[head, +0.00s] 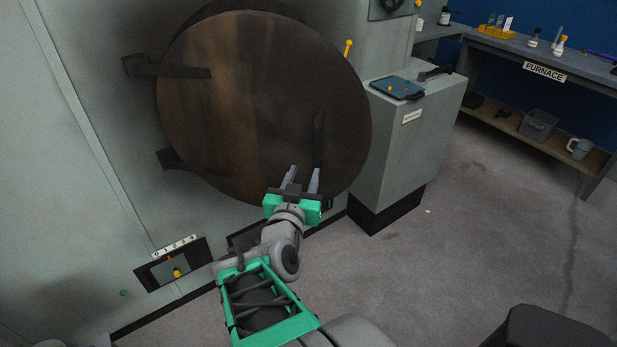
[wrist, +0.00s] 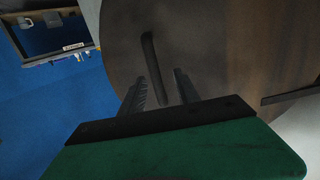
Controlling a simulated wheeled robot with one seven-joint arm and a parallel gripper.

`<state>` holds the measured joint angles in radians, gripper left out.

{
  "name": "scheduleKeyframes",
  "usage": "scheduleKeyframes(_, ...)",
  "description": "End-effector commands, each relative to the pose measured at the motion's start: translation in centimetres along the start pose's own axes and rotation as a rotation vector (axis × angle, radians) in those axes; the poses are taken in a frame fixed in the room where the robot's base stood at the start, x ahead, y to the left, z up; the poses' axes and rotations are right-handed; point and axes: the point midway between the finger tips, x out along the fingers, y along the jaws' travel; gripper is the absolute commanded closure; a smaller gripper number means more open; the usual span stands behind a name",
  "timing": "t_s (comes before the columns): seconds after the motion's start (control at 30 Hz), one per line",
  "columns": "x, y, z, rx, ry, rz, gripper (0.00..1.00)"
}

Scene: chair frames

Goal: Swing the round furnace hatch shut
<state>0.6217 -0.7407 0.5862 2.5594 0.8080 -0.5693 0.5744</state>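The round furnace hatch (head: 255,105) is a large dark brown disc on the grey furnace front. Two black hinge arms (head: 180,70) hold it at its left side. My gripper (head: 304,172) is open, just below the handle in the head view. In the wrist view the handle (wrist: 152,60) shows between the two fingers (wrist: 160,90); contact cannot be told.
A grey cabinet (head: 405,150) with a blue tray (head: 397,87) on top stands right of the hatch. A yellow-knobbed lever (head: 348,47) is near the hatch's upper right edge. A workbench (head: 550,58) is at the far right. The floor (head: 460,250) to the right is clear.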

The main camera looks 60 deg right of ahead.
Motion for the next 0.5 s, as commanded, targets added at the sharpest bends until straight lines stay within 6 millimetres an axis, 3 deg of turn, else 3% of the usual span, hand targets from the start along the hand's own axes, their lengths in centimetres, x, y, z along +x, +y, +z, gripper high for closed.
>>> scheduleKeyframes(0.07,0.0,1.2,-0.7,-0.006,0.053,0.017,0.62)
scheduleKeyframes(0.23,1.0,1.5,-1.3,-0.01,0.069,0.02,0.62)
scheduleKeyframes(0.5,4.9,1.6,-1.7,-0.009,0.066,0.021,0.62)
